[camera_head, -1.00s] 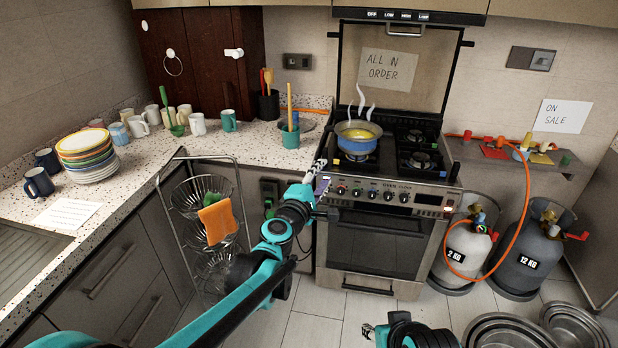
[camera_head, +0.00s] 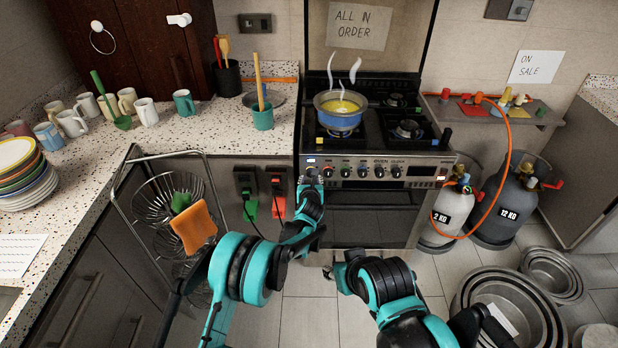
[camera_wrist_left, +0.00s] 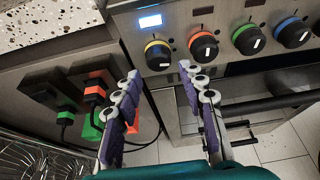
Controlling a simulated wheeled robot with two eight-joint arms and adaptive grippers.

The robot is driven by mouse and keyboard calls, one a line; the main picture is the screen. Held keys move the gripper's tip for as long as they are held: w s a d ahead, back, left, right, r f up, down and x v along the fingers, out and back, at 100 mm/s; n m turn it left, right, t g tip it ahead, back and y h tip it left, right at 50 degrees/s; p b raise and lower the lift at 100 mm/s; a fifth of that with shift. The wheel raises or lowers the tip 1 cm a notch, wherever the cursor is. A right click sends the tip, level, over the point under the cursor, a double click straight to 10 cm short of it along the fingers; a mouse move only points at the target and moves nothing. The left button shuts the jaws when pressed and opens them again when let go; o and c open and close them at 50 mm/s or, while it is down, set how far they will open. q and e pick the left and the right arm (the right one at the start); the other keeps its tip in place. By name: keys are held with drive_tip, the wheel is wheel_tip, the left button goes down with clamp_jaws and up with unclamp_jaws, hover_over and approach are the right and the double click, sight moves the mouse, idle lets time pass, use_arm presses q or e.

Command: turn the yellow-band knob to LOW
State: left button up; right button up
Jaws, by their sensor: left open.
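The yellow-band knob (camera_wrist_left: 158,55) is the leftmost in the row on the stove front, under a small lit display (camera_wrist_left: 150,21). Its white mark sits at the lower edge, slightly right. My left gripper (camera_wrist_left: 160,74) is open, its two fingers spread just in front of and below this knob, with nothing between them. In the head view my left gripper (camera_head: 311,180) is at the left end of the stove panel and largely covers the knob. My right gripper (camera_head: 338,275) is low in front of the oven; its fingers are not clear.
The red-band knob (camera_wrist_left: 203,45) is close to the right finger; the green-band knob (camera_wrist_left: 248,38) and blue-band knob (camera_wrist_left: 292,33) follow. Plugs and sockets (camera_wrist_left: 85,90) are at left. A steaming pot (camera_head: 340,112) stands on the stove. A wire rack (camera_head: 175,200) stands beside my left arm.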

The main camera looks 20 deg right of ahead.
use_arm(q)
drive_tip(key=b+x, duration=0.1)
drive_tip(key=x, duration=0.3)
drive_tip(key=shift+r, duration=0.1)
drive_tip(key=c, duration=0.9)
